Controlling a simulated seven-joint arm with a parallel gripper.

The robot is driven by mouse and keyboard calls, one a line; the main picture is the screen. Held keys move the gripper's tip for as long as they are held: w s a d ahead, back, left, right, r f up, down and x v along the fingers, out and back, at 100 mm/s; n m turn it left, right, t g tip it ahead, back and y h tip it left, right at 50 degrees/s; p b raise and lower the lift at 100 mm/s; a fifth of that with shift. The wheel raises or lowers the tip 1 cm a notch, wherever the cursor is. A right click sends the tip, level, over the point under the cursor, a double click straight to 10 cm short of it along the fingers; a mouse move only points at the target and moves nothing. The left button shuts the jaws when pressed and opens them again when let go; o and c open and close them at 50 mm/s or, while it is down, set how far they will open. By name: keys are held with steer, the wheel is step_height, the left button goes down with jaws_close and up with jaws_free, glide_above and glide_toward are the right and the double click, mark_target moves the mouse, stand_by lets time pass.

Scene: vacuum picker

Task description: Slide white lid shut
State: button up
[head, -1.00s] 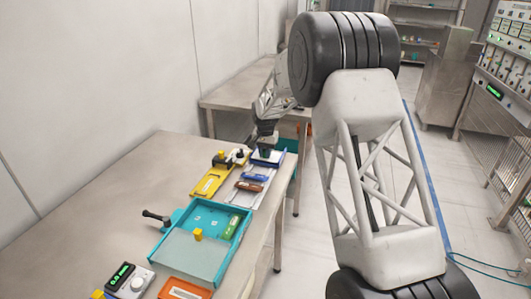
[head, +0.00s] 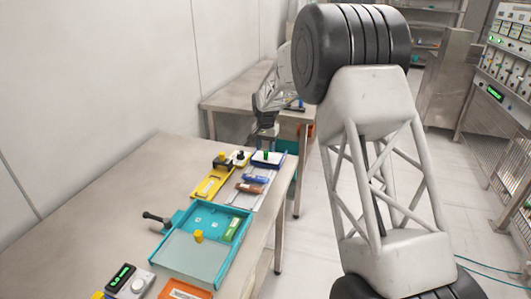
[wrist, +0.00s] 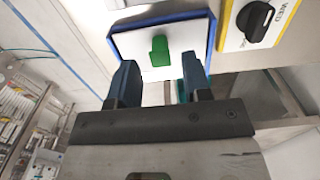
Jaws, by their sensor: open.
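The white lid (head: 262,160) with an upright green knob lies at the far end of a blue-edged tray (head: 283,168) near the table's right edge. The nearer part of the tray is uncovered, with a blue item (head: 255,179) and a brown item (head: 250,188) in it. In the wrist view, the white lid (wrist: 190,38) and its green knob (wrist: 160,52) lie ahead of my gripper (wrist: 159,72). Its two fingers are apart, one to each side of the knob in the picture, with nothing between them. In the head view, my gripper (head: 265,138) is above the lid.
A yellow tray (head: 208,187) with a black knob stands close to the left of the blue-edged one. A teal tray (head: 190,275) with a yellow knob, an orange tray (head: 183,291) and a device with a green display (head: 122,274) are nearer. The table's left part is clear.

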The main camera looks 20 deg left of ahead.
mark_target(267, 154)
steer(key=shift+r, duration=1.85)
steer(key=shift+s+d+r, duration=0.15)
steer(key=shift+d+r, duration=0.25)
steer(key=shift+d, duration=0.05)
steer(key=s+d+r, duration=0.6)
steer(key=s+d, duration=0.1)
steer(key=d, duration=0.3)
steer(key=s+d+r+t, duration=0.1)
steer(key=s+d+r, duration=0.55)
steer(key=d, duration=0.45)
steer(key=s+d+r, duration=0.6)
steer(key=s+d, duration=0.2)
steer(key=d, duration=0.2)
steer(key=s+d+t, duration=0.1)
steer(key=s+d, duration=0.5)
steer(key=s, duration=0.3)
steer(key=s+d, duration=0.6)
steer(key=s, duration=0.3)
steer(key=s+d+f, duration=0.2)
steer(key=s+d, duration=0.1)
steer(key=s, duration=0.5)
steer(key=s+d+f, duration=0.3)
steer(key=s, duration=0.6)
steer(key=shift+d+t, duration=0.15)
steer(key=shift+t, duration=0.15)
